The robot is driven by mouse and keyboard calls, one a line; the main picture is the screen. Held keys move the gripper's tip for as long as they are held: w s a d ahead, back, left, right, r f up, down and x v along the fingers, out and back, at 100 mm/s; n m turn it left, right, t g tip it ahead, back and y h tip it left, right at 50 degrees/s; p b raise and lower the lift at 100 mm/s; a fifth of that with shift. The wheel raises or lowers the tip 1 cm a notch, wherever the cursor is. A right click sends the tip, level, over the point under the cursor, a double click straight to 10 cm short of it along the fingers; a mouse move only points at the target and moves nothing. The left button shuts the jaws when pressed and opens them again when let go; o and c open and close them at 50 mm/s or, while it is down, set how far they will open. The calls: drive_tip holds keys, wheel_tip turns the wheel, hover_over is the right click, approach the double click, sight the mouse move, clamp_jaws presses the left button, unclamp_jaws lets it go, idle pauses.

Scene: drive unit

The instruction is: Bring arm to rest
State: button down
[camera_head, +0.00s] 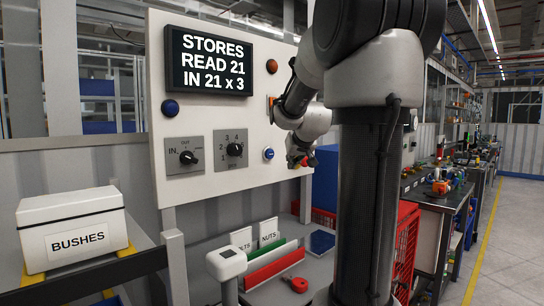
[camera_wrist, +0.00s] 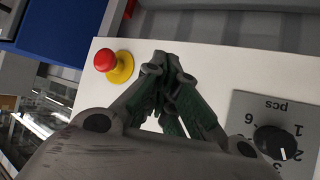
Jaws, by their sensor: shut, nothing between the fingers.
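My arm reaches out in front of the white control panel (camera_head: 225,110) in the head view. My gripper (camera_head: 298,160) is at its end, small and partly merged with the panel's right edge, close to a red spot. In the wrist view my gripper (camera_wrist: 162,62) is shut and empty, its fingertips together over the white panel. A red mushroom button on a yellow base (camera_wrist: 107,63) is to the left of the fingertips. A black dial marked "pcs" (camera_wrist: 275,141) is to the right. Whether the fingers touch the panel cannot be told.
The panel carries a display (camera_head: 210,62) reading "STORES READ 21 IN 21 x 3" and two dials. A white box marked "BUSHES" (camera_head: 72,228) stands at left. Bins and a red tool (camera_head: 295,284) lie on the bench below. A clear aisle (camera_head: 505,240) runs at right.

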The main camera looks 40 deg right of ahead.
idle(0.4)
drive_tip(key=s+a+f+g+y, duration=0.2)
drive_tip(key=s+a+f+g, duration=0.1)
drive_tip(key=s+f, duration=0.35)
drive_tip(key=s+a+f+n+g+y, duration=0.1)
drive_tip(key=s+a+f+n, duration=0.1)
drive_tip(key=s+a, duration=0.7)
drive_tip(key=s+a+f+n+g+y, duration=0.1)
drive_tip(key=s+a+f+n, duration=0.1)
drive_tip(key=s+a, duration=0.7)
drive_tip(key=s, duration=0.2)
drive_tip(key=shift+s+a+f+g, duration=0.3)
drive_tip(key=shift+s+a+f, duration=0.05)
drive_tip(key=shift+s+f, duration=0.05)
